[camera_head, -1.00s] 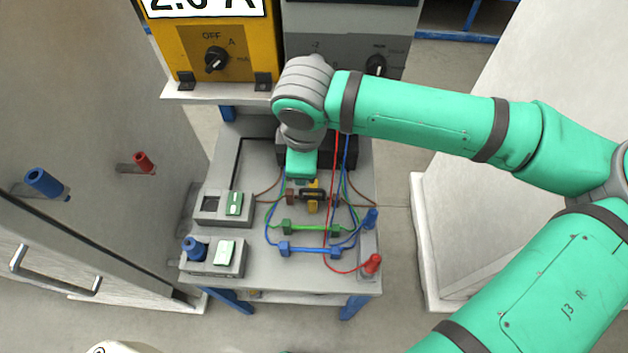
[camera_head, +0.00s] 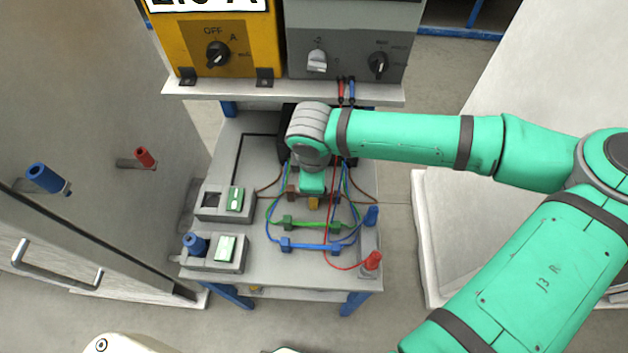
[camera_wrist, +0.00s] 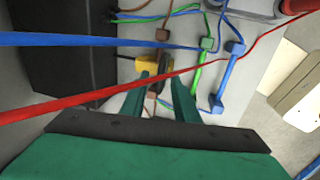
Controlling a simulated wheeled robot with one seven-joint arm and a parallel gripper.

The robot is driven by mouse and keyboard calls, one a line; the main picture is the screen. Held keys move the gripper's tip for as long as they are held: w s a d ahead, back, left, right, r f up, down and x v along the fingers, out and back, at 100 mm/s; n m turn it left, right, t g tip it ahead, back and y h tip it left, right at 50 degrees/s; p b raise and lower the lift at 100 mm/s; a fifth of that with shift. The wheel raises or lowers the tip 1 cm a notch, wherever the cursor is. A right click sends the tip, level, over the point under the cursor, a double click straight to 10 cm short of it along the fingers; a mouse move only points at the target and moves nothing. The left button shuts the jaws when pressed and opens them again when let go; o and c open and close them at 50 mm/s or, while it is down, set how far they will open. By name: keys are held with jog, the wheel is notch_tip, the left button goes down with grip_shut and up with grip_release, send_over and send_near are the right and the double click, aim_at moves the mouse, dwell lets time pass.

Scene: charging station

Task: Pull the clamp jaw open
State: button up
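The clamp appears to be the small yellow body (camera_wrist: 146,64) with a dark jaw piece (camera_wrist: 167,72) beside it, set between two brown blocks (camera_wrist: 162,35). I see no clear contact, and I cannot tell how deep the fingertips reach. The jaw's own opening is too small to judge.
A red cable (camera_wrist: 90,93) and a blue cable (camera_wrist: 80,40) cross close in front of the wrist camera. A green bar (camera_head: 305,225) and a blue bar (camera_head: 312,246) lie in front of the clamp. A black box (camera_wrist: 60,50) stands beside it. The meters' shelf (camera_head: 235,90) is behind.

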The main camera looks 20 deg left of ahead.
jog(key=shift+f, duration=0.15)
jog(key=shift+c, duration=0.7)
grip_shut()
jog(key=shift+a, duration=0.1)
dwell(0.6)
